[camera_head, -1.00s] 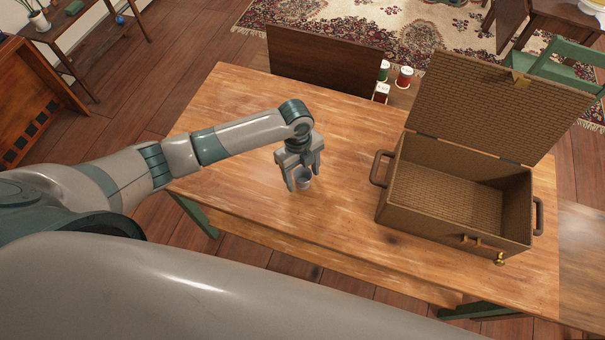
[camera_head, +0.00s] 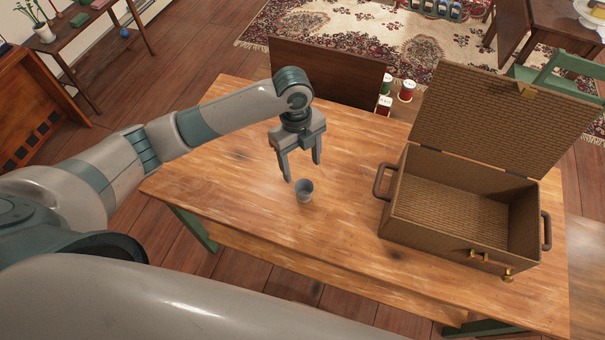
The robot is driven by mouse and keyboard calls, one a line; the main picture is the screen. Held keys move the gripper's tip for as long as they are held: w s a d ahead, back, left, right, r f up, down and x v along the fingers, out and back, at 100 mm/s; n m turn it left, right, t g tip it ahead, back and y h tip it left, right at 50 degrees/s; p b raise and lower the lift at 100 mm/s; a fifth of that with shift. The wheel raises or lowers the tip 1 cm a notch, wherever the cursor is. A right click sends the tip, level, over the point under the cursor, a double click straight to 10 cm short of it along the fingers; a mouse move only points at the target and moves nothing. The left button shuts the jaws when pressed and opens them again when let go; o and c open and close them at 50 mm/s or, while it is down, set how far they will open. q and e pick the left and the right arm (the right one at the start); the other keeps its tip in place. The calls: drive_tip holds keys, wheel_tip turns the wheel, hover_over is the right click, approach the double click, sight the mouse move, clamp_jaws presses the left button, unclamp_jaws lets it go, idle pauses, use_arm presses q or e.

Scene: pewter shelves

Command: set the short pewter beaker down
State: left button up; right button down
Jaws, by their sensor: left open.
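The short pewter beaker (camera_head: 304,191) stands upright on the wooden table (camera_head: 255,225), left of the wicker basket. My left gripper (camera_head: 302,171) is open and empty, with its fingers pointing down. It is above and slightly behind the beaker, apart from it as far as I can see. My right gripper is not in view.
An open wicker basket (camera_head: 437,247) with side handles and a raised lid stands on the right of the table. Several small tins (camera_head: 406,91) stand beyond the table's far edge. The tabletop around the beaker is clear.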

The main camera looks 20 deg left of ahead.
use_arm(q)
drive_tip(key=shift+r, duration=0.55)
idle(0.4)
